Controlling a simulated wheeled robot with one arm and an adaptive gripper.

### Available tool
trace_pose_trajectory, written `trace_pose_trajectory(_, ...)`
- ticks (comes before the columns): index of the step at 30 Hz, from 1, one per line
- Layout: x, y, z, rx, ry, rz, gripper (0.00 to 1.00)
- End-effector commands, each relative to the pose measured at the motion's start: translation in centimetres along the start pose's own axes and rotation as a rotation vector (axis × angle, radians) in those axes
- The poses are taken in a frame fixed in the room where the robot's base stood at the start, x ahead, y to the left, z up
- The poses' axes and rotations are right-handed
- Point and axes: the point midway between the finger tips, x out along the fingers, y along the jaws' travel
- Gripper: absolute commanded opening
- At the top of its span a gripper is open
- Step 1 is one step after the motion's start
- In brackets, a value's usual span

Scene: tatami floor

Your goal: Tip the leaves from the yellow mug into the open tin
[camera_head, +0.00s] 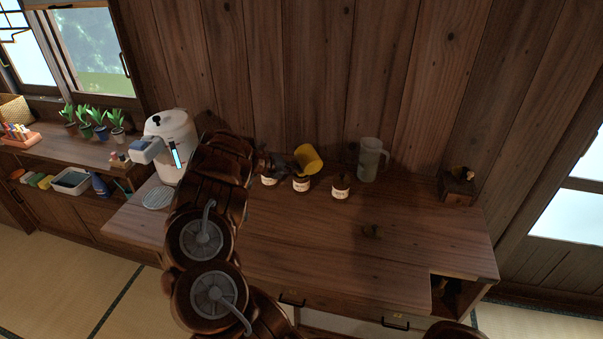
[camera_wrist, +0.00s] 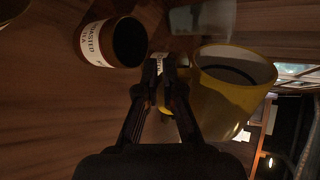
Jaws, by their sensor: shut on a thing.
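The yellow mug (camera_head: 308,159) is tilted above the middle tin (camera_head: 301,184) in the head view. In the wrist view the mug (camera_wrist: 212,108) is right of my gripper (camera_wrist: 164,68), which is shut on it, seemingly at the handle. Something dark shows inside the mug; I cannot tell whether it is leaves. Two more labelled tins stand beside the middle one, a left tin (camera_head: 268,180) and a right tin (camera_head: 340,192). In the wrist view a tin labelled roasted tea (camera_wrist: 97,45) shows a dark, open-looking top. Another labelled tin is partly hidden behind my fingers.
A clear pitcher (camera_head: 370,160) stands right of the tins near the wall. A white water dispenser (camera_head: 172,140) stands left of my arm. A small wooden box (camera_head: 456,188) is at the right end. The counter front (camera_head: 330,245) is mostly clear.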

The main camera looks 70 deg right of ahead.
Motion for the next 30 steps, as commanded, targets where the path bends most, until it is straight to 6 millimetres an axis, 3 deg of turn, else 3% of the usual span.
trace_pose_trajectory(30,0.30,0.71,-0.15,-0.120,0.066,-0.002,0.00)
